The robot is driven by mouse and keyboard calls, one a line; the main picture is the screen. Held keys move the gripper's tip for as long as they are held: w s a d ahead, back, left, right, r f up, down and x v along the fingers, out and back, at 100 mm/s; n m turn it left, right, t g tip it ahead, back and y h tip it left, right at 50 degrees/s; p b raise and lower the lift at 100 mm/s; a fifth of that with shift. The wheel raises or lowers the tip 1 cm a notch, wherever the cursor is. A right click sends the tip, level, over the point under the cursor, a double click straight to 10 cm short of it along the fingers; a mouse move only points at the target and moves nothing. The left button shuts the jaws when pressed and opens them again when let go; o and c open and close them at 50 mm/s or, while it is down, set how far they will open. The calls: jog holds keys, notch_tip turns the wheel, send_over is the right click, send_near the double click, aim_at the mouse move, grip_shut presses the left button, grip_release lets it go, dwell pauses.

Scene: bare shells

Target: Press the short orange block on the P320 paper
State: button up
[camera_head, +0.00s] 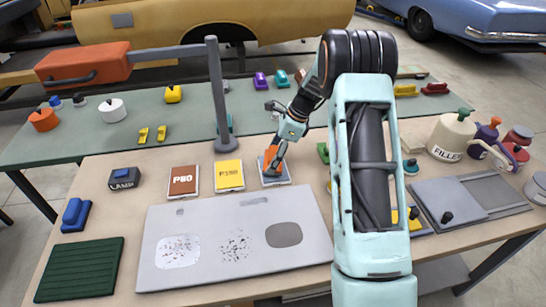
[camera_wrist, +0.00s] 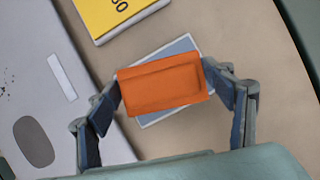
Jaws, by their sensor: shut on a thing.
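My gripper (camera_head: 275,152) is shut on a short orange block (camera_wrist: 160,84). The wrist view shows one finger (camera_wrist: 163,88) at each end of the block. In the head view the orange block (camera_head: 270,156) is low over a grey-blue paper pad (camera_head: 276,180), the rightmost of three pads in a row. The pad also shows around the block in the wrist view (camera_wrist: 180,47). Its label is hidden, and I cannot tell whether the block touches it. The yellow pad (camera_head: 229,175) and the brown pad (camera_head: 184,180), marked P80, lie to its left.
A grey panel (camera_head: 200,265) with several patches lies in front of the pads. A grey post (camera_head: 217,95) stands behind the yellow pad. A black block marked LAMP (camera_head: 124,178) sits at the left. A filler bottle (camera_head: 452,135) and a grey tray (camera_head: 470,200) are at the right.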

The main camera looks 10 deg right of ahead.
aim_at(273, 153)
jog(key=shift+r+p, duration=1.8)
jog(key=shift+r, duration=1)
jog(key=s+r+n+g+h, duration=0.2)
jog(key=s+n+g+h, duration=0.2)
jog(key=s+n, duration=1.4)
jog(key=n+g, duration=0.1)
jog(key=n, duration=0.2)
jog(key=shift+g, duration=0.4)
